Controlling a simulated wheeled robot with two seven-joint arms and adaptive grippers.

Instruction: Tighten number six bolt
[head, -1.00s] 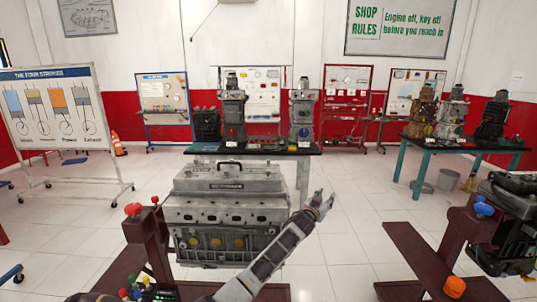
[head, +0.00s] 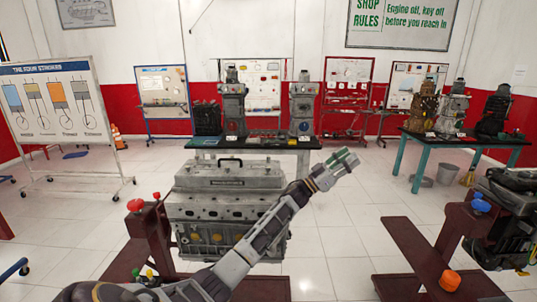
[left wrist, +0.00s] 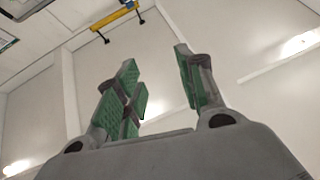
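A grey engine (head: 200,213) stands on a dark red stand in front of me, with a light grey top cover and a black handle. Several round tan plugs show low on its side. Bolts and their numbers are too small to tell apart. My left arm crosses in front of the engine's right part and hides some of it. My left gripper (head: 342,166) is raised beyond the engine's upper right, apart from it. In the left wrist view its green-padded fingers (left wrist: 155,75) are spread, with nothing between them. My right gripper is not in view.
A bench (head: 262,144) with two upright engines stands behind. A second table (head: 455,140) with engines is at the back right. Another stand (head: 452,245) with an engine is at the right. A whiteboard (head: 60,115) stands left.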

